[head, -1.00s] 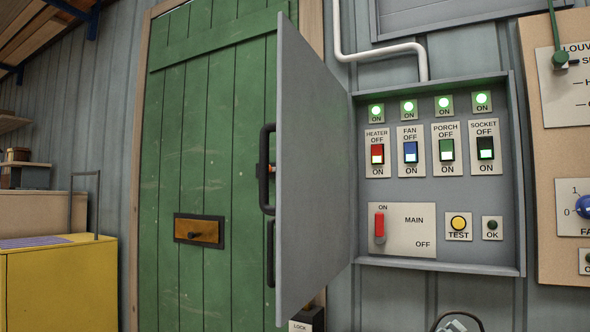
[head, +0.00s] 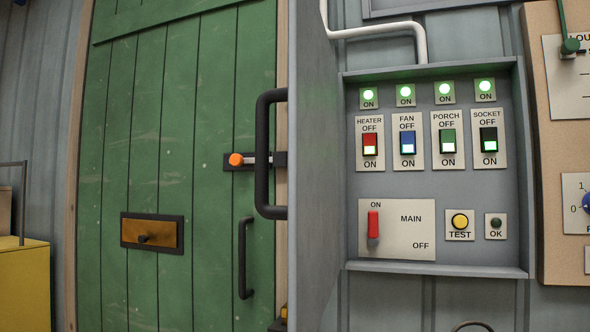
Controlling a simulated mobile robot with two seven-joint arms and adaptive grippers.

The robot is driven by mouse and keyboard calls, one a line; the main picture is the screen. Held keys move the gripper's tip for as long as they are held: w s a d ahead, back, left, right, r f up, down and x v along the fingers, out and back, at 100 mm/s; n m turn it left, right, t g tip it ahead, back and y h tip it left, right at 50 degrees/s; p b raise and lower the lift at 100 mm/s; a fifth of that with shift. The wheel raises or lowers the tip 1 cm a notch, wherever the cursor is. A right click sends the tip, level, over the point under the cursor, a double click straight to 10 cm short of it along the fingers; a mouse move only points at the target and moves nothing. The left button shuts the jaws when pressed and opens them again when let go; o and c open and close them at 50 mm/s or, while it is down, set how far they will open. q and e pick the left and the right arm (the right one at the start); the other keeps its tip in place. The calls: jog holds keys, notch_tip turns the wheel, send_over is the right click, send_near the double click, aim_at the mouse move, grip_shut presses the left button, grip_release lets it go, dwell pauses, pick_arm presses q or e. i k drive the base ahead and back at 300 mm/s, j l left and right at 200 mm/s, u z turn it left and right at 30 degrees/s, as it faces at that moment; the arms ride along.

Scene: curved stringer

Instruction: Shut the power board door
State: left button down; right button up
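The power board (head: 400,185) is a grey wall cabinet right of centre. Its grey door (head: 316,170) stands wide open at the cabinet's left side, jutting towards me and seen at a steep angle. A black bar handle (head: 264,153) sticks out to the left from the door's outer side. Inside, the four lamps are lit green, and the red main switch (head: 374,225) is up at ON. Neither gripper can be made out. A dark curved edge (head: 473,325) shows at the bottom, too little to identify.
A green plank door (head: 180,170) with an orange-knobbed bolt (head: 240,160) and a black handle (head: 245,258) is behind on the left. A yellow box (head: 25,285) stands at far left. A tan board (head: 555,250) is close on the cabinet's right. A white pipe (head: 419,42) runs above.

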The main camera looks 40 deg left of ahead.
aim_at(312, 213)
jog(key=i+j, duration=0.1)
jog(key=j, duration=0.25)
jog(key=i+j, duration=0.1)
jog(key=j, duration=0.25)
jog(key=i+j, duration=0.1)
jog(key=j, duration=0.25)
jog(key=i+j, duration=0.15)
jog(key=j, duration=0.15)
jog(key=j+z, duration=0.55)
jog(key=z, duration=0.2)
jog(key=k+j+z, duration=0.1)
jog(key=j+z, duration=0.15)
jog(key=z, duration=0.15)
